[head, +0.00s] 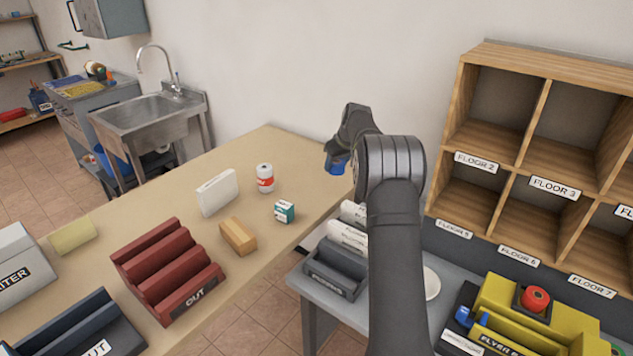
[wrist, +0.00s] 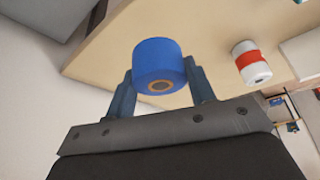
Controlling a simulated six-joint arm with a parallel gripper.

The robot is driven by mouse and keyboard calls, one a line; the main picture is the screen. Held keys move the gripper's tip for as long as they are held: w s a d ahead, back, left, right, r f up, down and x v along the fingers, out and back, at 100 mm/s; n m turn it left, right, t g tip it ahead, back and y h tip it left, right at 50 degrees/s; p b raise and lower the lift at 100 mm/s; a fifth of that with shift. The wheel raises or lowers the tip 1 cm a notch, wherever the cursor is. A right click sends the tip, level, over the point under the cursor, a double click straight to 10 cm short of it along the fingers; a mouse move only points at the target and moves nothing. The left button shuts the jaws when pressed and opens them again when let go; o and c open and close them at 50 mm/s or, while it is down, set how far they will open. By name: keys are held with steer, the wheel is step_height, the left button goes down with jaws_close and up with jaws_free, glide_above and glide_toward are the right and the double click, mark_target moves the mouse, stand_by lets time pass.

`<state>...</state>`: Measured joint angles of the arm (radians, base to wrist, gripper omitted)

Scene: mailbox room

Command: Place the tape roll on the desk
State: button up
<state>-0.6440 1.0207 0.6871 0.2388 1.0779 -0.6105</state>
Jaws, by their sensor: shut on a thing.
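The tape roll is a blue cylinder with a brown core, seen in the wrist view (wrist: 157,62) between the two fingers. My gripper (wrist: 160,82) is shut on its sides. In the head view my gripper (head: 346,150) is at the far right corner of the tan desk (head: 285,160), mostly hidden by my own arm. The blue roll (head: 336,164) shows just below it, over or near the desk's corner. I cannot tell how high above the desktop it is.
Wooden pigeonholes (head: 540,150) rise at the right. The desk's far part is clear.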

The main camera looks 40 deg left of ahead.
glide_above(304, 188)
steer(key=d, duration=0.1)
steer(key=f, duration=0.7)
steer(key=shift+s+d+f, duration=0.1)
steer(key=shift+s, duration=0.25)
step_height(304, 188, down, 2)
steer(key=shift+d+f, duration=0.15)
steer(key=shift+f, duration=0.45)
steer(key=shift+f, duration=0.2)
steer(key=o, duration=1.1)
steer(key=shift+c, duration=0.2)
